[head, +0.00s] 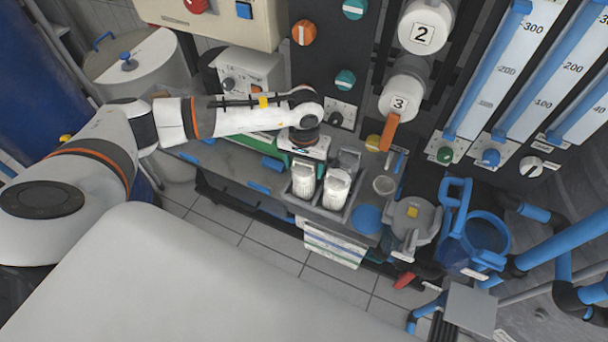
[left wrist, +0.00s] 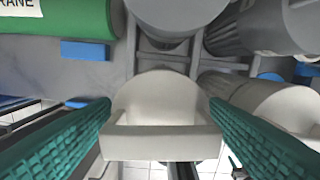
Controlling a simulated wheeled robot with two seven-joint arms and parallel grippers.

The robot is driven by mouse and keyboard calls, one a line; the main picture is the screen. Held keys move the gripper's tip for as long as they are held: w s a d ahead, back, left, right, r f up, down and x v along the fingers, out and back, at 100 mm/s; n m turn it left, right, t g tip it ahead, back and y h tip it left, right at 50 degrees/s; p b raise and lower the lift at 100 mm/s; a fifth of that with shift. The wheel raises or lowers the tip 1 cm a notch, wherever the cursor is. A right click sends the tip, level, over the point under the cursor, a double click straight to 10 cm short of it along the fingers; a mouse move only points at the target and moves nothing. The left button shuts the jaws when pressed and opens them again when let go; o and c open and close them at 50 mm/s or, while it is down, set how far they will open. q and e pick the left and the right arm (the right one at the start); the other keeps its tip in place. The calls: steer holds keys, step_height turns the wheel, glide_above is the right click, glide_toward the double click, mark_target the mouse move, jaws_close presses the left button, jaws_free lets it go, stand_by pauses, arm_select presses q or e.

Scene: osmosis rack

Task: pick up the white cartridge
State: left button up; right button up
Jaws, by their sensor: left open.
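Two white cartridges stand side by side in a grey rack (head: 322,209) on the bench: a left one (head: 305,182) and a right one (head: 336,188). My left gripper (head: 308,157) is above and behind the left one in the head view, its fingers largely hidden by my wrist. In the left wrist view, my left gripper's teal fingers (left wrist: 160,108) are open on either side of a white cartridge's handle (left wrist: 160,143). I cannot tell whether they touch it. My right gripper is not in view.
A grey cartridge (head: 347,160) stands behind the white ones. A green cylinder (left wrist: 60,18) lies to the left in the wrist view. A blue disc (head: 367,218), a small cup (head: 384,185) and a grey lidded pot (head: 411,222) are to the right. The numbered housing (head: 405,92) is behind.

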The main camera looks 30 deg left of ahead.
arm_select(q)
steer(key=shift+f, duration=0.6)
steer(key=c, duration=1)
